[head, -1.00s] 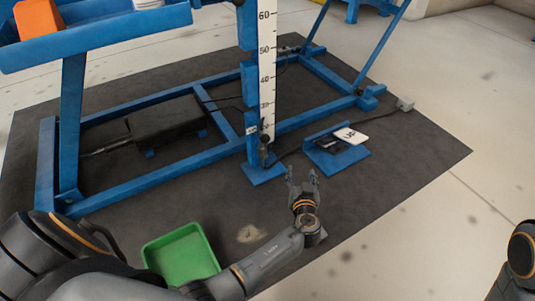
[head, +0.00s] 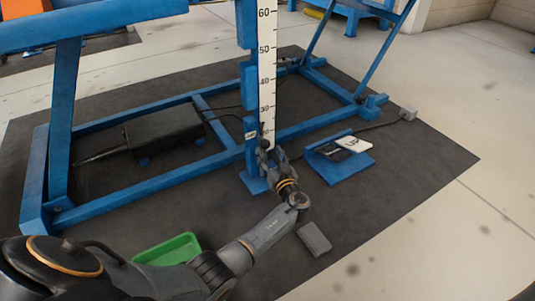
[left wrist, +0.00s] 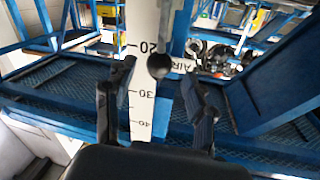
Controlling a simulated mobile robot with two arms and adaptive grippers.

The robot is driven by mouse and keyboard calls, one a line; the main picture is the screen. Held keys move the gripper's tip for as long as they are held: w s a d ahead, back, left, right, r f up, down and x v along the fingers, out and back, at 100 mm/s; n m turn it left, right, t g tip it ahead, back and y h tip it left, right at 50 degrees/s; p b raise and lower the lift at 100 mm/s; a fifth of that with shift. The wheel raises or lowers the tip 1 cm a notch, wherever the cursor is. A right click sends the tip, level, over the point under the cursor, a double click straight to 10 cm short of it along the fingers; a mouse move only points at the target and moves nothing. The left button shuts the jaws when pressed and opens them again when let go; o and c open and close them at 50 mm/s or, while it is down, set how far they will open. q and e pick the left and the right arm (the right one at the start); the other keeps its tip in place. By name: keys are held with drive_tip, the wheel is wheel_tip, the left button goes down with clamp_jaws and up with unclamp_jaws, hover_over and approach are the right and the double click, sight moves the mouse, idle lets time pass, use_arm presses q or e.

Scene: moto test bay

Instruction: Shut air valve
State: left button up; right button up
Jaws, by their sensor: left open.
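The air valve's black ball knob (left wrist: 158,65) shows in the left wrist view in front of the white ruler, beside a label reading "AIR". In the head view the valve sits low on the blue post, largely hidden by my gripper. My left gripper (head: 271,155) is open at the foot of the post. In the left wrist view its two fingers (left wrist: 158,88) stand on either side of the knob, with gaps visible. The valve's body and handle direction are hard to make out. My right gripper is not in view.
A blue pedal stand (head: 340,172) with an "UP" card (head: 354,144) stands right of the post. A grey block (head: 314,238) lies on the dark mat. A green tray (head: 168,250) is partly behind my left arm. Blue frame rails (head: 150,185) run low across the mat.

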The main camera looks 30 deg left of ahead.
use_arm(q)
drive_tip(key=shift+b+x, duration=0.3)
drive_tip(key=shift+x, duration=1)
clamp_jaws()
